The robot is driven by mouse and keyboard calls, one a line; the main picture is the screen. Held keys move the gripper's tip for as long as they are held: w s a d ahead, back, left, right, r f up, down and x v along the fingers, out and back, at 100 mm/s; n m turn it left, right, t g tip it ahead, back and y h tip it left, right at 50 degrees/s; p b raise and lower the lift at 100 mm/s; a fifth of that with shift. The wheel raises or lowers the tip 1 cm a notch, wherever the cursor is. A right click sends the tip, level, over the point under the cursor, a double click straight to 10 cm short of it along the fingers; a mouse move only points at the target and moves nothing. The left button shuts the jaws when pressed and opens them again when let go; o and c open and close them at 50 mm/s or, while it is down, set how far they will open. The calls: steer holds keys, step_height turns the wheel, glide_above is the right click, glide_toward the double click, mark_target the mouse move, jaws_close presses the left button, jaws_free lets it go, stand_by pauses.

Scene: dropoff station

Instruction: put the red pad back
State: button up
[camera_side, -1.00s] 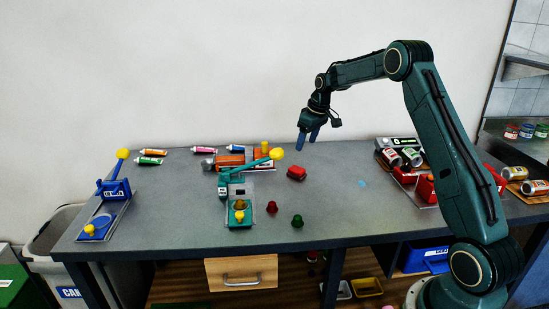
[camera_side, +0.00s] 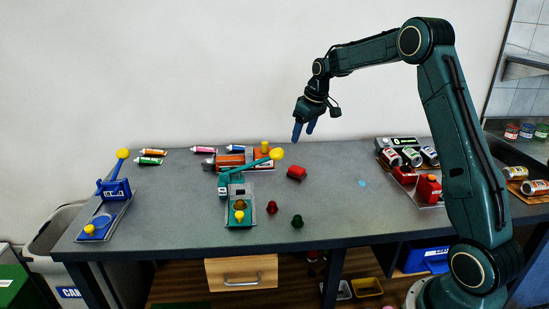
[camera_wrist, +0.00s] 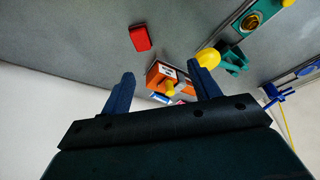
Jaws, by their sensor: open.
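The red pad (camera_side: 296,172) lies alone on the grey table, right of the teal press (camera_side: 224,184) with the yellow ball handle. It also shows in the wrist view (camera_wrist: 140,38), upper left of the middle, beyond the fingertips. My gripper (camera_side: 303,137) is open and empty, above the table and pointing down, apart from the pad. In the wrist view its two dark blue fingers (camera_wrist: 165,72) are spread apart. An orange block with a white label (camera_wrist: 161,76) shows between them. Orange pieces on a tray (camera_side: 231,160) stand behind the press.
A blue press (camera_side: 114,190) stands at the left end. Several paint tubes (camera_side: 203,149) lie along the back. A dark red peg (camera_side: 272,207) and a green peg (camera_side: 297,221) stand near the front. Cans and a red canister (camera_side: 428,188) are at the right. Table between pad and canister is mostly clear.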

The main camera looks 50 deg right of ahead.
steer(key=s+a+r+t, duration=0.1)
steer(key=s+a+r, duration=1)
steer(key=s+a, duration=0.5)
steer(key=s+a+f, duration=0.1)
steer(key=s+a, duration=0.1)
steer(key=s, duration=0.3)
steer(key=s+a+f, duration=0.1)
steer(key=s+a, duration=0.2)
steer(key=s, duration=0.3)
steer(key=s+a+f+t, duration=0.1)
steer(key=s+a, duration=0.2)
steer(key=s, duration=0.3)
steer(key=shift+s, duration=0.2)
steer(key=shift+f, duration=0.1)
